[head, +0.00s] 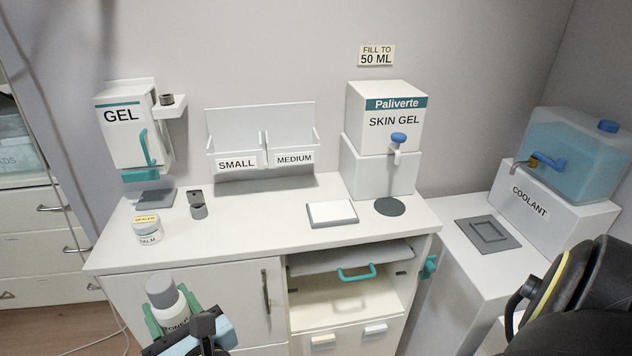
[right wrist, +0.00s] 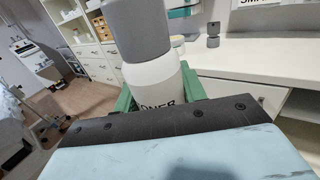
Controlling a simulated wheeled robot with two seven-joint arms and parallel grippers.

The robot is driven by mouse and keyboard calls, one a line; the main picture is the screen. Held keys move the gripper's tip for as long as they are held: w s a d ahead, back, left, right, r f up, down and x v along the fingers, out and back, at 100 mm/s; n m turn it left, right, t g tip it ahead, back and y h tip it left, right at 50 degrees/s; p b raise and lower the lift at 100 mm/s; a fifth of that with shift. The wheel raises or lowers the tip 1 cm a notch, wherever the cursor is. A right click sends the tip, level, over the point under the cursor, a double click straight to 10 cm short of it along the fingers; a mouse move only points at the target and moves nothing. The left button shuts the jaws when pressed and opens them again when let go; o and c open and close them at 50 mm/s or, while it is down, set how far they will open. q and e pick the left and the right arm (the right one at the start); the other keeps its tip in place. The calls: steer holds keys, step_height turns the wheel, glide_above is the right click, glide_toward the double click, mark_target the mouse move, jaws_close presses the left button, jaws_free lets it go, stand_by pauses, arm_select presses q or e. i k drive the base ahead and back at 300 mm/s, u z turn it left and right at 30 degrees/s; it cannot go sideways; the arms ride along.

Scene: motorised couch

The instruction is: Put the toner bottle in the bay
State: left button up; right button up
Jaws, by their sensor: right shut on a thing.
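The toner bottle (head: 163,293) is white with a grey cap and dark lettering. It is in front of the white cabinet at the lower left of the head view. My right gripper (head: 174,312) is shut on it, with green fingers on both sides of its body. The bottle stands roughly upright, and its grey cap (right wrist: 138,30) fills the upper middle of the right wrist view. Its base is hidden behind the gripper. An open bay (head: 335,290) with a grey panel and teal handle (head: 357,273) is in the cabinet front, right of the bottle. My left gripper is out of view.
The white counter (head: 265,225) holds a small jar (head: 147,230), a grey holder (head: 197,205), a white pad (head: 332,213) and a skin gel dispenser (head: 383,140). A closed cabinet door (head: 215,290) is left of the bay. A coolant tank (head: 575,150) stands at the right.

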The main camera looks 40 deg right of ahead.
mark_target(349, 287)
steer(key=k, duration=0.4)
steer(key=z, duration=1.15)
steer(key=i, duration=0.55)
steer(key=z, duration=0.05)
